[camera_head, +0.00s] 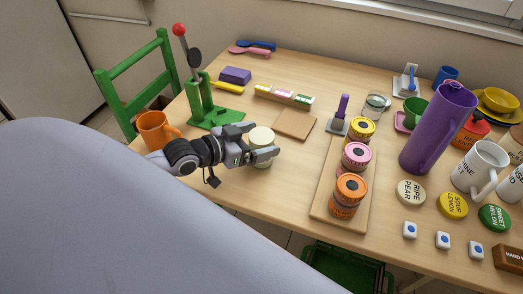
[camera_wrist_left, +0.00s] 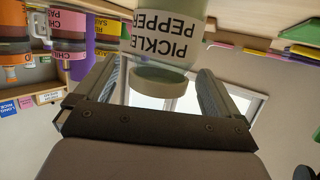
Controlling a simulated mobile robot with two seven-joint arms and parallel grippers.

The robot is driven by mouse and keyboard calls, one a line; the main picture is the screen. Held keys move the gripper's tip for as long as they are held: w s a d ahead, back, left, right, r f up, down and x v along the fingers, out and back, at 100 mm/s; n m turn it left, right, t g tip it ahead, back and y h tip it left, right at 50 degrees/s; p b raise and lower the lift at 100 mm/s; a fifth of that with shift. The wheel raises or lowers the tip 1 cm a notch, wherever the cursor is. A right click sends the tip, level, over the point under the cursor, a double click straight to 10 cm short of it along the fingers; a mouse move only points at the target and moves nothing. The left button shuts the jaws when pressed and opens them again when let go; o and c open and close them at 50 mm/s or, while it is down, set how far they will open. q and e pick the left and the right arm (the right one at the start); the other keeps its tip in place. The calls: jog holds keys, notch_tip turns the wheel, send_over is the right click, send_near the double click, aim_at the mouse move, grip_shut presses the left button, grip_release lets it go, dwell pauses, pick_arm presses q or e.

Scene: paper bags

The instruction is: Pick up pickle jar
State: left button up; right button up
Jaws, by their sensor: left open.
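The pickle jar (camera_wrist_left: 165,45) has a white label reading "PICKLE PEPPER" and a pale cream lid (camera_wrist_left: 163,85). It appears upside down in the left wrist view. In the head view its round cream lid (camera_head: 262,136) shows at the table's near left part. My left gripper (camera_head: 263,142) is open, with its fingers to either side of the lid. In the left wrist view a gap shows between each finger and the lid. The lower jar is partly hidden by the gripper in the head view. My right gripper is not in view.
A green stand with a red knob (camera_head: 180,30) and an orange mug (camera_head: 155,130) stand left of the gripper. A wooden board (camera_head: 323,190) with stacked colored tins lies to the right. A brown square (camera_head: 296,123) lies behind. Several mugs and a purple pitcher (camera_head: 437,130) stand farther right.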

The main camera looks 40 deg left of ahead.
pick_arm(q)
jog(key=shift+w+d+f, duration=0.2)
jog(key=shift+w+d, duration=0.05)
jog(key=shift+w, duration=0.35)
jog(key=c, duration=1.3)
jog(key=shift+c, duration=0.2)
jog(key=shift+r, duration=0.15)
